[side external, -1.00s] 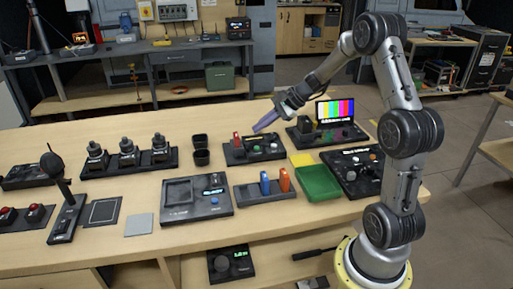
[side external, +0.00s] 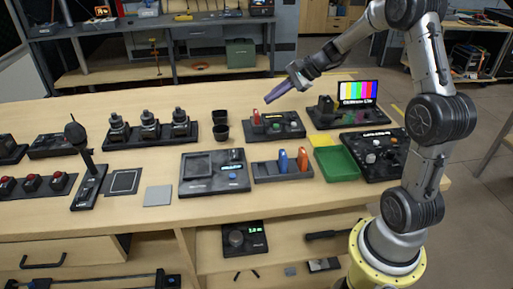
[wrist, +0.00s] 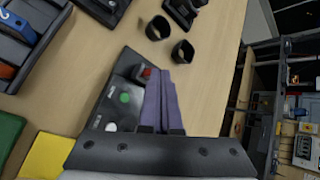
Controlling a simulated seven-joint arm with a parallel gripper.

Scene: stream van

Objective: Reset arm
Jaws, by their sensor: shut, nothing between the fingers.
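My gripper (side external: 268,100) has purple fingers and hangs above the far part of the wooden bench. It also shows in the wrist view (wrist: 158,88), its fingers together with nothing between them. Below it is a black control box (side external: 284,128) with a red switch (side external: 256,116) and a green button. In the wrist view this box (wrist: 108,95) lies partly behind the fingers, with the red switch (wrist: 147,72) by their tips. The gripper appears above the box and apart from it.
Two black cups (side external: 220,131) stand left of the box. A color-bar screen (side external: 358,93) stands right of it. A green tray (side external: 336,164), a yellow pad (side external: 324,140) and a holder with blue and orange items (side external: 285,172) are nearer. Bare bench (side external: 120,208) shows at the front left.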

